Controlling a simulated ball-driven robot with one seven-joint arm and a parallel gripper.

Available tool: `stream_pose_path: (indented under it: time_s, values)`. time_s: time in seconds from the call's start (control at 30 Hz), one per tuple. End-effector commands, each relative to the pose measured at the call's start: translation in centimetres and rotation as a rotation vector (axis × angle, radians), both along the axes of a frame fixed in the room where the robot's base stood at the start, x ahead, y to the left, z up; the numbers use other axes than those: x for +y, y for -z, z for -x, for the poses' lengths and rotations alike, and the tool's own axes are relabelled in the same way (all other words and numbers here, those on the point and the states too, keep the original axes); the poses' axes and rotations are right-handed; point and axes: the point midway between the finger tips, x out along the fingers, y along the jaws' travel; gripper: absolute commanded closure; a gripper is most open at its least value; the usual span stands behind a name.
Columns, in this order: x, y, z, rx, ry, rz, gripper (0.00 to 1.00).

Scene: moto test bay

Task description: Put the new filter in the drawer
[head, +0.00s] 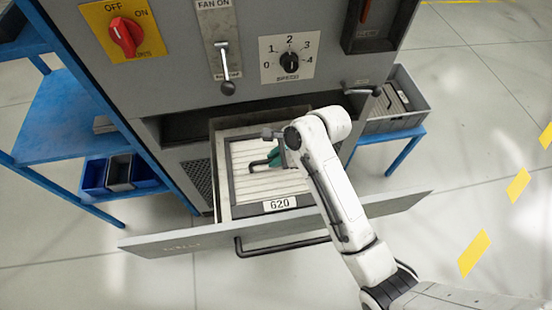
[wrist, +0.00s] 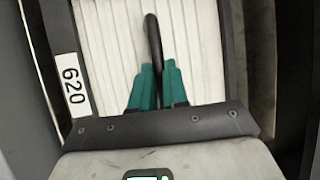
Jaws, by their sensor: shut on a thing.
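The drawer (head: 222,176) is pulled out of the grey cabinet, its front panel (head: 200,238) toward me. A white pleated filter with a dark frame and a "620" label (head: 279,204) lies in the drawer opening; its pleats also show in the wrist view (wrist: 108,50). My gripper (head: 274,157), with teal fingers, is over the filter's middle. In the wrist view, the fingers (wrist: 155,85) are shut on the filter's black handle (wrist: 152,40). The filter appears level within the drawer walls; I cannot tell whether it rests on the drawer floor.
The cabinet has a red rotary switch (head: 126,36), a fan lever (head: 226,70) and a speed dial (head: 289,63). A grey crate (head: 408,120) holding another filter-like part stands on a blue stand at right. Blue bins (head: 122,174) are at left. The floor in front is clear.

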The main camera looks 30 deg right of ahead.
Motion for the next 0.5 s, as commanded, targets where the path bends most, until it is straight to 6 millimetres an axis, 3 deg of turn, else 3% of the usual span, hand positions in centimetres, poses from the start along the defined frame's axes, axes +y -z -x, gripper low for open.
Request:
stream_pose_path:
  time_s: [0.1, 0.33, 0.37, 0.5]
  values:
    - [0.01, 1.00, -0.03, -0.002, 0.000, 0.001, 1.00]
    - [0.01, 1.16, -0.07, -0.005, 0.000, 0.000, 1.00]
    - [0.01, 1.30, 0.00, -0.001, 0.000, 0.001, 0.84]
    - [0.01, 1.27, 0.00, -0.001, 0.000, 0.001, 0.71]
